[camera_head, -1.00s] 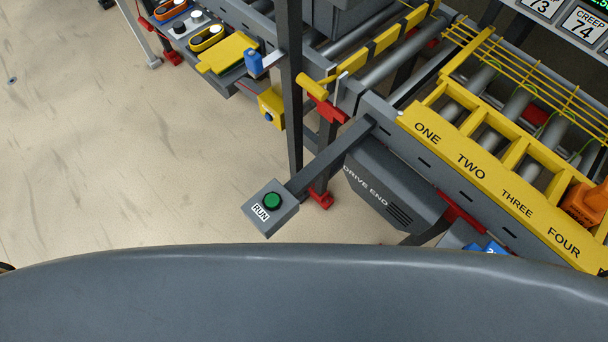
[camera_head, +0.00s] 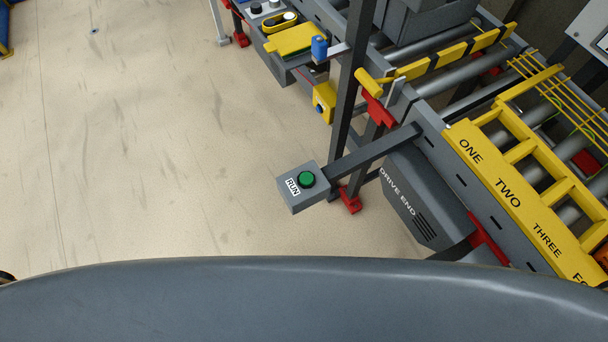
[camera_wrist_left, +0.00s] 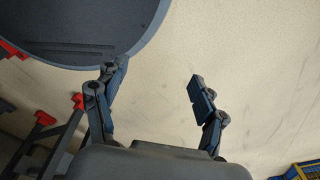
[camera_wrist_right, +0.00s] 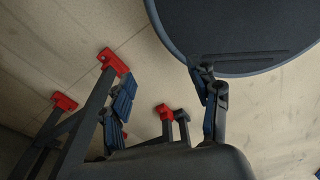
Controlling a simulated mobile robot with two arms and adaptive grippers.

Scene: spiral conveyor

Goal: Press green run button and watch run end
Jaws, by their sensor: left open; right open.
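The green run button (camera_head: 306,179) sits on top of a grey box (camera_head: 303,194) labelled RUN, held out on a dark arm from the conveyor frame. The button looks unlit, and nothing touches it. My left gripper (camera_wrist_left: 158,80) is open and empty in the left wrist view, with floor behind it. My right gripper (camera_wrist_right: 168,90) is open and empty in the right wrist view, with red-footed frame legs behind it. Neither gripper shows in the head view, so their distance from the button cannot be told.
The roller conveyor runs along the right, with a yellow guard (camera_head: 510,195) marked ONE, TWO, THREE and a grey housing (camera_head: 410,200) marked DRIVE END. A dark upright post (camera_head: 352,90) stands just behind the run box. The floor (camera_head: 150,150) left of it is clear.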

